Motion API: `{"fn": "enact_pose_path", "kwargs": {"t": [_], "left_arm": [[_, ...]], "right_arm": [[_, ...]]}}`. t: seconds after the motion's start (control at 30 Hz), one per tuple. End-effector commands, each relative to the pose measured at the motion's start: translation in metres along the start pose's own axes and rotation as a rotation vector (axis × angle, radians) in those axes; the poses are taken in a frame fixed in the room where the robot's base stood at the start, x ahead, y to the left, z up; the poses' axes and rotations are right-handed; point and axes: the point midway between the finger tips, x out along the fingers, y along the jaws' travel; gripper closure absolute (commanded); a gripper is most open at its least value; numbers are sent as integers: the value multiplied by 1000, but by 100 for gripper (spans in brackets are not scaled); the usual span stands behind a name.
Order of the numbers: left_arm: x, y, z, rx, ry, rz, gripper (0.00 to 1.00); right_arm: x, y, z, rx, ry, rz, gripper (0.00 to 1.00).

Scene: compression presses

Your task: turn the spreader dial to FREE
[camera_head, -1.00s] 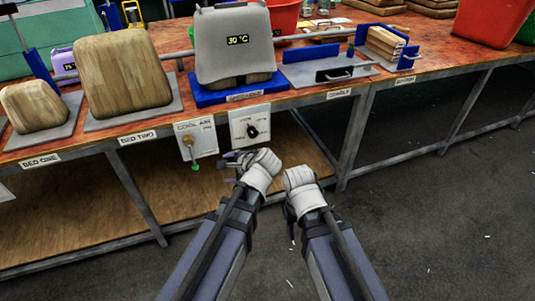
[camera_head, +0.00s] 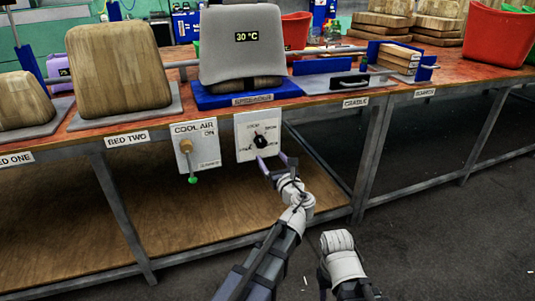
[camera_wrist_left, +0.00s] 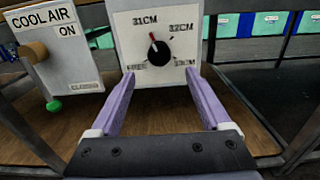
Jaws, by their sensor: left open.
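The spreader dial (camera_head: 261,142) is a black knob with a red pointer on a white panel (camera_head: 246,124) on the bench front. In the left wrist view the knob (camera_wrist_left: 159,52) points up and slightly left, towards 31CM. FREE is printed at its lower left, 32CM and 33CM on its right. My left gripper (camera_head: 275,160) is open and empty, just below and in front of the dial. In the left wrist view its purple fingers (camera_wrist_left: 160,73) flank the panel's lower part, apart from the knob. My right wrist shows at the lower right; its fingers cannot be made out.
The COOL AIR panel (camera_head: 197,147) with a green-tipped lever (camera_head: 192,180) is left of the dial. The grey spreader (camera_head: 242,55) reading 30 °C stands on the bench above. A bench leg (camera_head: 366,160) is to the right. The space before the dial is clear.

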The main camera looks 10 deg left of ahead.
Motion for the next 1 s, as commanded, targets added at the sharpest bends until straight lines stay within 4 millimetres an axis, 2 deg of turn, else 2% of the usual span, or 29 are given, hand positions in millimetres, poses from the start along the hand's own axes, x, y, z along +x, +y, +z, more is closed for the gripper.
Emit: {"fn": "enact_pose_path", "kwargs": {"t": [0.13, 0.4, 0.53, 0.7, 1.0], "left_arm": [[11, 0, 1, -2, 1, 3, 19], [53, -1, 0, -4, 2, 3, 19], [68, 0, 0, -5, 2, 3, 19], [77, 0, 0, -5, 2, 2, 19], [78, 1, 0, -5, 2, 2, 19]], "right_arm": [[-1, 0, 0, 0, 0, 0, 50], [-1, 0, 0, 0, 0, 0, 50], [-1, 0, 0, 0, 0, 0, 50], [-1, 0, 0, 0, 0, 0, 50], [-1, 0, 0, 0, 0, 0, 50]]}}
